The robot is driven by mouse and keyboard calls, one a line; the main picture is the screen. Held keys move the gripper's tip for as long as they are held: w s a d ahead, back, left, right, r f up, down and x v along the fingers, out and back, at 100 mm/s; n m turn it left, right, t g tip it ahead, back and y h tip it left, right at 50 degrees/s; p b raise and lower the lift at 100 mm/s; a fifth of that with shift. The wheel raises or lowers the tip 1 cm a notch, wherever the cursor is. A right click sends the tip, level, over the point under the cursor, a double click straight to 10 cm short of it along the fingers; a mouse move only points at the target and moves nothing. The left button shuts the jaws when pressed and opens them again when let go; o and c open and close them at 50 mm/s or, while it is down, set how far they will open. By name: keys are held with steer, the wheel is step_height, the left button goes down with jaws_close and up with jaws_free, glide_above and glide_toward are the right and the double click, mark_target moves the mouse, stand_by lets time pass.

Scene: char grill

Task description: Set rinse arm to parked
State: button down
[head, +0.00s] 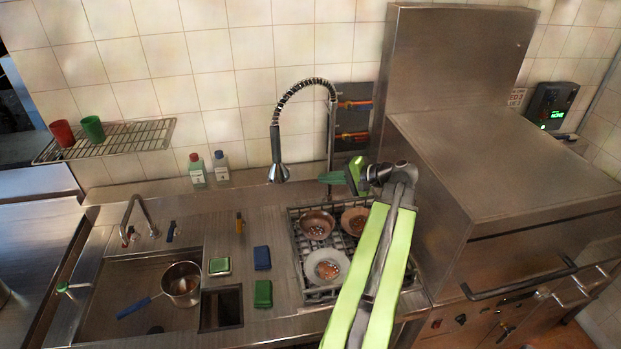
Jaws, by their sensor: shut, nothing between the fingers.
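The rinse arm (290,95) is a dark coiled spring hose on an upright riser against the tiled wall. It arches to the left, and its metal spray head (279,172) hangs down over the counter, left of the cooking grate. My gripper (326,178) is shut and empty, with its green fingers pointing left. In the picture it lies just right of the spray head, beside or in front of the riser's lower part. I cannot tell whether it touches the riser. The lower riser is partly hidden behind my gripper.
A grate (297,240) with several pans lies below my arm. A large steel hood unit (490,160) stands close on the right. A sink (110,290) holds a pot (182,283). Two bottles (208,169) stand at the wall, and a wire shelf (120,142) holds two cups.

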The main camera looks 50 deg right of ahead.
steer(key=b+x, duration=0.4)
steer(key=x, duration=0.8)
steer(key=shift+f, duration=0.15)
steer(key=shift+w+a, duration=0.1)
steer(key=shift+w, duration=0.1)
